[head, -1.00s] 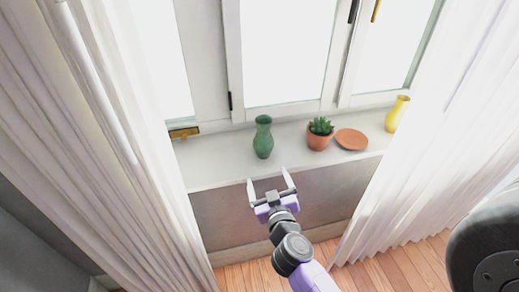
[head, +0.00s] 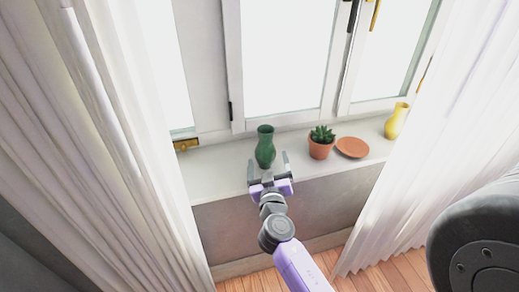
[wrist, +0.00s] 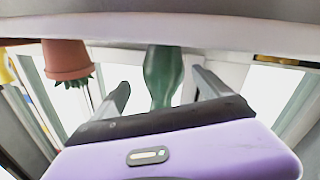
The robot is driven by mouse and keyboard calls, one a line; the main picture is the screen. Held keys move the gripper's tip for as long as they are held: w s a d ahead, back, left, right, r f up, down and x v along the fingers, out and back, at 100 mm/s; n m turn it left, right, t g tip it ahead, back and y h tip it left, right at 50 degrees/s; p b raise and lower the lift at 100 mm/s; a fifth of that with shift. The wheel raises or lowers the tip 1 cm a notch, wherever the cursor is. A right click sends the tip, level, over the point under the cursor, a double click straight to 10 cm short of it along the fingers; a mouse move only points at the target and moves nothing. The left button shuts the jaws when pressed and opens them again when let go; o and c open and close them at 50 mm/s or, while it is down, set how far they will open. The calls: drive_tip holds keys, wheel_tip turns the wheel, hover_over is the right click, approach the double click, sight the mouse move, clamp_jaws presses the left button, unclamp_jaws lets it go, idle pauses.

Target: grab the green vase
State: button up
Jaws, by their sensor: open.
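The green vase (head: 265,147) stands upright on the window sill (head: 215,172). In the head view my gripper (head: 268,165) is open, with its fingers pointing at the vase from the front and one finger toward each side. In the wrist view, which appears upside down, the vase (wrist: 163,75) shows between the two open fingers (wrist: 160,88). I cannot tell whether the fingertips have reached around the vase's sides. Nothing is held.
A potted succulent (head: 321,143) stands right of the vase, with a terracotta saucer (head: 352,147) beside it and a yellow vase (head: 397,121) at the far right. White curtains (head: 125,150) hang at both sides. The sill left of the vase is clear.

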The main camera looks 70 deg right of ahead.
sight(265, 148)
drive_tip(key=x, duration=0.2)
drive_tip(key=shift+w+d+r+p, duration=0.15)
drive_tip(key=shift+d+p, duration=0.1)
drive_tip(key=shift+p, duration=0.15)
drive_tip(key=shift+w+f+p+x, duration=0.1)
drive_tip(key=shift+f+p+x, duration=0.1)
drive_tip(key=shift+x, duration=0.65)
drive_tip(key=shift+w+f+p+x, duration=0.1)
drive_tip(key=shift+p+x, duration=0.15)
drive_tip(key=shift+x, duration=0.65)
drive_tip(key=shift+f+p+x, duration=0.15)
drive_tip(key=shift+p+x, duration=0.05)
drive_tip(key=shift+x, duration=0.65)
drive_tip(key=shift+a, duration=0.1)
clamp_jaws()
drive_tip(key=shift+r, duration=0.15)
